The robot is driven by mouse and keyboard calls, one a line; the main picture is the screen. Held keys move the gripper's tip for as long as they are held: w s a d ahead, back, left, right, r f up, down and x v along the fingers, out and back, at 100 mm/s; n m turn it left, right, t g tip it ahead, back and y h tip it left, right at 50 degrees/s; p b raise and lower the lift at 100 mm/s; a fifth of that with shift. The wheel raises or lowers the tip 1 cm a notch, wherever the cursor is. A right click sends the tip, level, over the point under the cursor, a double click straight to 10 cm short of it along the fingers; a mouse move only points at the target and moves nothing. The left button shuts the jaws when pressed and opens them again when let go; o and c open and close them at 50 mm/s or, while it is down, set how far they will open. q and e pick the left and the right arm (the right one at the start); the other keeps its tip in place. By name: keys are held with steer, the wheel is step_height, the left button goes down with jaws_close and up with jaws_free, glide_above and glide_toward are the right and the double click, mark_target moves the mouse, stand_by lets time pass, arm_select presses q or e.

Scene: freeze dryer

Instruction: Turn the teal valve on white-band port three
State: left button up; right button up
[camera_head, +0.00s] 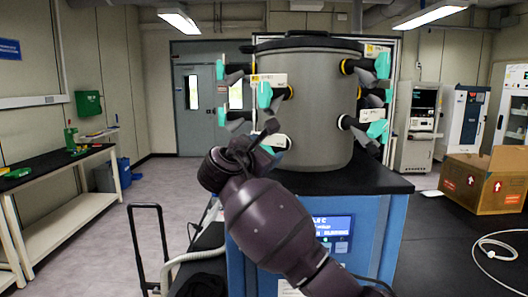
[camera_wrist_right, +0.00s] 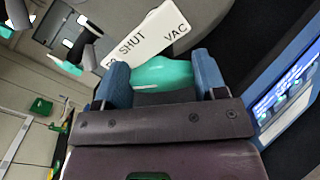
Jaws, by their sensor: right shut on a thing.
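The grey drum chamber (camera_head: 310,105) of the freeze dryer carries several ports with teal valves around its side. My right gripper (camera_head: 266,134) is at the lower front-left of the drum. It is shut on a teal valve (camera_wrist_right: 162,74), which sits between its two blue fingers in the right wrist view. A white tag (camera_wrist_right: 150,38) reading SHUT and VAC lies just beyond the fingers. The port band behind the held valve is hidden by the gripper. A white-banded port (camera_head: 344,122) shows at the drum's lower right. My left gripper is not in view.
Another teal valve (camera_head: 265,95) hangs just above my right gripper, and more stick out at both sides. The drum stands on a blue cabinet (camera_head: 375,235). A cardboard box (camera_head: 478,185) is at right, a bench (camera_head: 60,165) at left, and a black trolley handle (camera_head: 146,210) stands front-left.

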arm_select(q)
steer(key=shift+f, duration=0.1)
arm_select(e)
steer(key=shift+m, duration=0.3)
steer(key=shift+f+m+b, duration=0.15)
steer(key=shift+m+b, duration=0.45)
steer(key=shift+m, duration=0.3)
steer(key=m+b, duration=0.1)
steer(key=m, duration=0.2)
steer(key=shift+f+m, duration=0.15)
steer(key=shift+m, duration=0.15)
steer(key=m+b, duration=0.1)
steer(key=m, duration=0.2)
steer(key=shift+f, duration=0.15)
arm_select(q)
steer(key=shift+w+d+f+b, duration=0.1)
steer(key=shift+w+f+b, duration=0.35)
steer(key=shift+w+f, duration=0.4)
arm_select(e)
steer(key=shift+m, duration=1.4)
steer(key=o, duration=0.9)
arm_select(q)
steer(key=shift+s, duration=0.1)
